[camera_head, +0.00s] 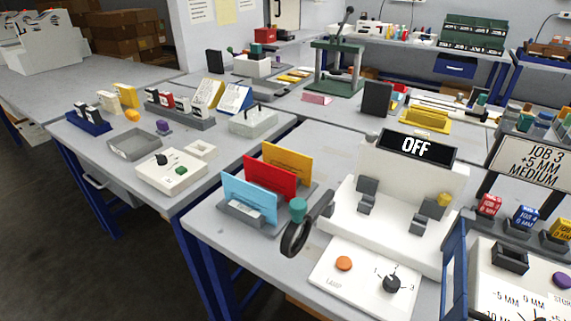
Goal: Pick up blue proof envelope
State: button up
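The blue proof envelope (249,193) is a light blue flat sheet standing upright, slightly tilted, at the front of a grey rack (241,216) on the near table. A red envelope (270,175) stands behind it, and a yellow one (288,160) behind that. A small pale label sits on the rack's front, below the blue envelope. The lower edge of the blue envelope is hidden in the rack. My gripper is not in view.
A dark ring with a teal knob (298,210) stands just right of the rack. Further right are a white station with an "OFF" display (417,147) and a control panel (364,279) with an orange button. Bare tabletop (215,225) lies left of the rack.

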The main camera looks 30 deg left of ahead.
aim_at(265, 202)
jog(key=k+j, duration=0.15)
jog(key=j, duration=0.25)
jog(key=k+j, duration=0.15)
jog(key=j, duration=0.25)
jog(key=k+j, duration=0.15)
jog(key=j, duration=0.25)
jog(key=k+j, duration=0.15)
jog(key=j, duration=0.25)
